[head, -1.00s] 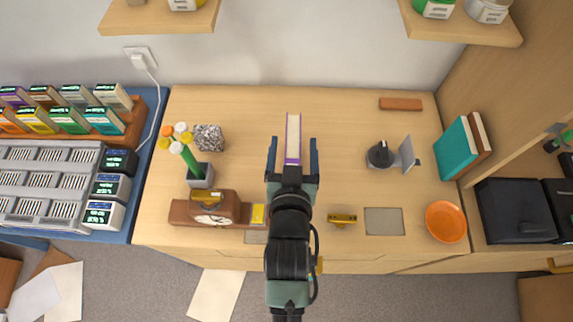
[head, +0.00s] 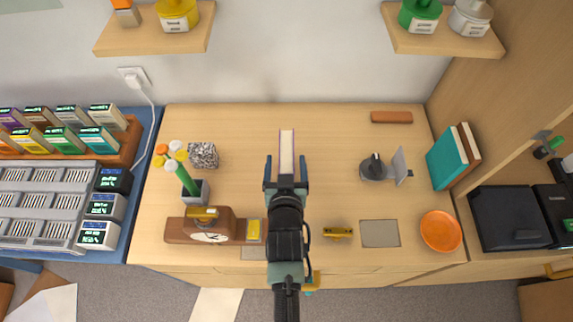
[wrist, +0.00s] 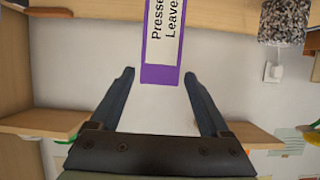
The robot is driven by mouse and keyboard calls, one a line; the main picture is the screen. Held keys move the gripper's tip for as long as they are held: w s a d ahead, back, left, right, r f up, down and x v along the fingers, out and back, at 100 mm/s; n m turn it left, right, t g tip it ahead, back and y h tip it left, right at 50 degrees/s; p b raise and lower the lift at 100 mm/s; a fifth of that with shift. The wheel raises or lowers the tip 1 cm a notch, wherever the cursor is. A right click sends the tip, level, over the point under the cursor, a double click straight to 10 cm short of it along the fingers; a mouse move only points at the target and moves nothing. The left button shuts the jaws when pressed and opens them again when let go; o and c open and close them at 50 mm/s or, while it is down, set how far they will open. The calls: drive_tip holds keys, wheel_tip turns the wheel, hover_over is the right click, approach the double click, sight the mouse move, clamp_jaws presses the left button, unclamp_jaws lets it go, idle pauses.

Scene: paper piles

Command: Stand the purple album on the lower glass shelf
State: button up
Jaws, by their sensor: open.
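The purple album (head: 287,152) stands upright on the wooden desk, its narrow edge towards my arm. In the wrist view, its purple spine (wrist: 160,74) carries a white label reading "Presse… Leave…", cut off by the frame's top. My gripper (head: 286,160) is open, with one finger on each side of the album's near end. In the wrist view, my gripper (wrist: 158,73) shows a gap between each finger and the spine. I cannot make out a glass shelf in either view.
A pen holder (head: 195,191), a speckled cube (head: 203,155) and a brown clock (head: 213,226) stand left of my arm. A dark grey object with an upright plate (head: 374,168), an orange bowl (head: 441,230) and a teal book (head: 446,160) are right. Wall shelves (head: 150,42) hang above.

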drive_tip(key=shift+x, duration=2.15)
drive_tip(key=shift+d+r, duration=0.1)
drive_tip(key=shift+r, duration=0.05)
clamp_jaws()
